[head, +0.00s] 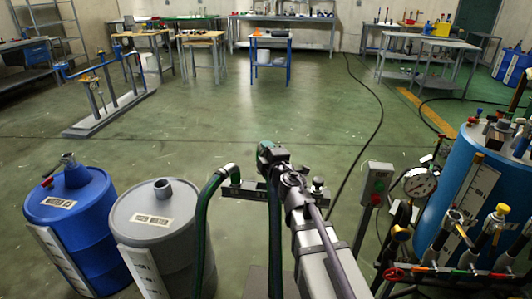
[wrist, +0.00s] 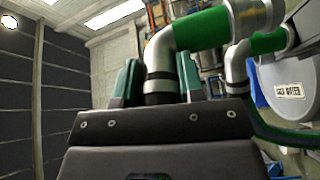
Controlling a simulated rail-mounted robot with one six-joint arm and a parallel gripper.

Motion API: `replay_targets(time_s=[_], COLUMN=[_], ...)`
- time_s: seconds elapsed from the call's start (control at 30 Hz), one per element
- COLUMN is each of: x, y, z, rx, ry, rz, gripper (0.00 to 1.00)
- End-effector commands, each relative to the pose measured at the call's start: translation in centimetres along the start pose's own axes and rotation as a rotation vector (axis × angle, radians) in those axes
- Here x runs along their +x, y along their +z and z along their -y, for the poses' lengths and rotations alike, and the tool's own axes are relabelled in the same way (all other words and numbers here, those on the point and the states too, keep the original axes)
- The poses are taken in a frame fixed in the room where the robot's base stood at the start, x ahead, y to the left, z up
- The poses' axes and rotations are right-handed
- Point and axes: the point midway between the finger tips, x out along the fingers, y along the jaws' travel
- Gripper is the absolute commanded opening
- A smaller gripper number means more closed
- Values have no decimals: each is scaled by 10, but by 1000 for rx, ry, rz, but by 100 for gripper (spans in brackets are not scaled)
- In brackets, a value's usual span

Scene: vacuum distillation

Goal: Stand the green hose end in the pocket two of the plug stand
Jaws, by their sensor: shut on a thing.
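My gripper (head: 268,152) is at the middle of the head view, beyond the end of my arm. In the wrist view its teal fingers (wrist: 158,85) are shut on the green hose end (wrist: 160,55), a grey metal elbow with a dark collar and green hose leading off to the upper right. In the head view its hose (head: 275,235) hangs down beside my arm. A dark bar (head: 253,190), apparently the plug stand, lies just below my gripper. Its pockets are too small or hidden to tell apart.
A second green hose (head: 203,225) arches up on the left; its elbow (wrist: 236,75) is right of the held one in the wrist view. Blue (head: 75,225) and grey (head: 160,230) drums stand left. A gauge (head: 420,182) and valves crowd the right. The floor beyond is open.

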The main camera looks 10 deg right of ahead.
Motion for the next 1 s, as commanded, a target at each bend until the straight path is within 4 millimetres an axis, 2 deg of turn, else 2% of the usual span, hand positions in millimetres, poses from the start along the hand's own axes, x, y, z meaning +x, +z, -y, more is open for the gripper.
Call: replay_targets(time_s=[0.03,0.2,0.37,1.0], x=[0,-1,-1,-1], y=[2,6,9,9], z=[10,32,46,47], rx=[0,0,0,0], ry=[0,0,0,0], rz=[0,0,0,0], gripper=[0,0,0,0])
